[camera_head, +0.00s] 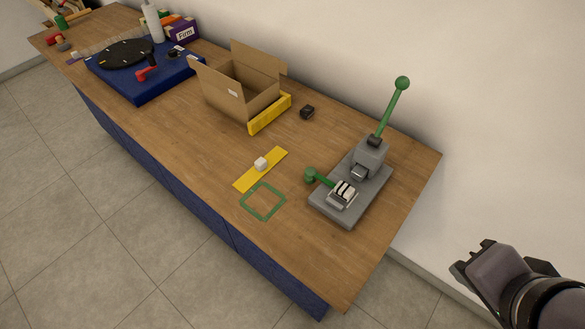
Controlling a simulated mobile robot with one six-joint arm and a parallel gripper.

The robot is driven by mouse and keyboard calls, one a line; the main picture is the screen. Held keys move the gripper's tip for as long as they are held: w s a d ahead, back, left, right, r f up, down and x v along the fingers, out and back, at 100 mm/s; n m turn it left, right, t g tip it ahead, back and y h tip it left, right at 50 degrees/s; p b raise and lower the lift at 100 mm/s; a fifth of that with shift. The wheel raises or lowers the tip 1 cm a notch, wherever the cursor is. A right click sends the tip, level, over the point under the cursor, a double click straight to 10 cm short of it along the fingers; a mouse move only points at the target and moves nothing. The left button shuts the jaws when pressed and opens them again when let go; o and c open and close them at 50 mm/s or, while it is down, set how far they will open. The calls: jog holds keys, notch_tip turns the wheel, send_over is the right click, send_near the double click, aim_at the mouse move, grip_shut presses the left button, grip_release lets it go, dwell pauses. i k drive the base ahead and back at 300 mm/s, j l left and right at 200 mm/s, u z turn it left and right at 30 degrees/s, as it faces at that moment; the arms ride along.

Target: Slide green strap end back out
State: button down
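No green strap is clear to me. A grey lever device (350,185) stands at the right end of the wooden counter. A short green piece with a round end (312,175) sticks out from its left side. Its long green lever (390,112) with a ball top tilts up to the right. A silver slotted part (343,193) sits at the front of its base. My gripper (470,258) is at the lower right, off the counter's end and apart from the device. Whether its fingers are open or shut is unclear.
A green square outline (263,201) and a yellow strip (245,182) with a white cube (261,163) lie left of the device. An open cardboard box (225,98) in a yellow holder (270,113), a small black object (307,112) and a blue turntable base (150,90) stand farther back.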

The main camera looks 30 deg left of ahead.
aim_at(310, 174)
jog(key=u, duration=2)
